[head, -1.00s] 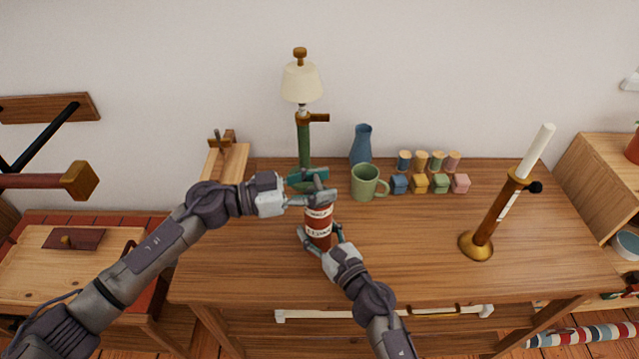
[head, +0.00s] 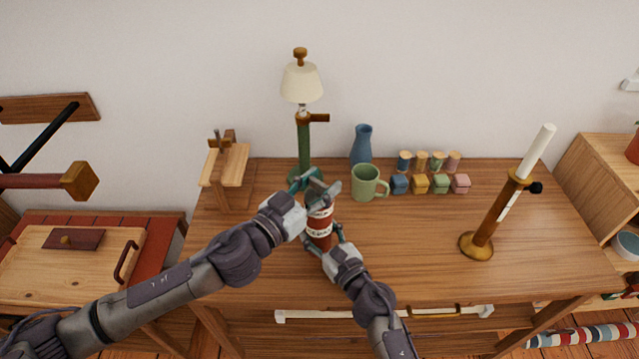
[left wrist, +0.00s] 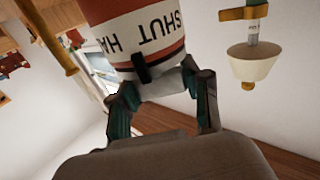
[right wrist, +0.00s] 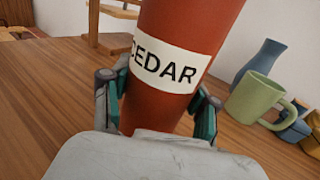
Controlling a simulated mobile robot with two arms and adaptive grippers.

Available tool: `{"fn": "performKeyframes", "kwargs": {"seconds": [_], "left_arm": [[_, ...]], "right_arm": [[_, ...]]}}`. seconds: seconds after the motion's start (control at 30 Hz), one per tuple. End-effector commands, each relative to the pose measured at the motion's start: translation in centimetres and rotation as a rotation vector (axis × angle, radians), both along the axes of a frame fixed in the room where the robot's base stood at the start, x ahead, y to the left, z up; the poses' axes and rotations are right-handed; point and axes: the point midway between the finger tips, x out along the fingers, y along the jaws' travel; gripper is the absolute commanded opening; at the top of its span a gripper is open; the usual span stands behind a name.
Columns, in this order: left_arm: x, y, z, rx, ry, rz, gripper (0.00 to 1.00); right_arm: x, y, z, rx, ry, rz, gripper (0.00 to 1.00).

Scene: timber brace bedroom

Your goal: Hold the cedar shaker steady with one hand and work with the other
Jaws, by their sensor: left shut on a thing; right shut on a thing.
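The cedar shaker (head: 319,228) is a red-brown cylinder with white label bands, upright on the desk in the head view. Its "CEDAR" label shows in the right wrist view (right wrist: 165,63). My right gripper (head: 322,243) is shut on its lower body from the front. My left gripper (head: 317,187) is shut around its top, and its fingers partly hide it. In the left wrist view, a white band (left wrist: 145,38) with the partly visible words "SHUT HA" and a small dark tab (left wrist: 141,69) show near a pale cap between the fingers.
A green lamp (head: 304,140) stands close behind the shaker. A green mug (head: 364,184) and blue vase (head: 361,146) are just right of it, with several small spools and colored blocks beyond. A candlestick (head: 487,222) leans at right. The desk's front right is clear.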

Motion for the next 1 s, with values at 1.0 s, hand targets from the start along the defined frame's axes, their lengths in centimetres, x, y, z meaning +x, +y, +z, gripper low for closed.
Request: {"fn": "performKeyframes", "kwargs": {"seconds": [1.0], "left_arm": [[0.12,0.24,0.24,-0.001,0.0,0.578,0.13]], "right_arm": [[-0.19,0.18,-0.22,-0.004,0.002,0.005,0.19]]}}
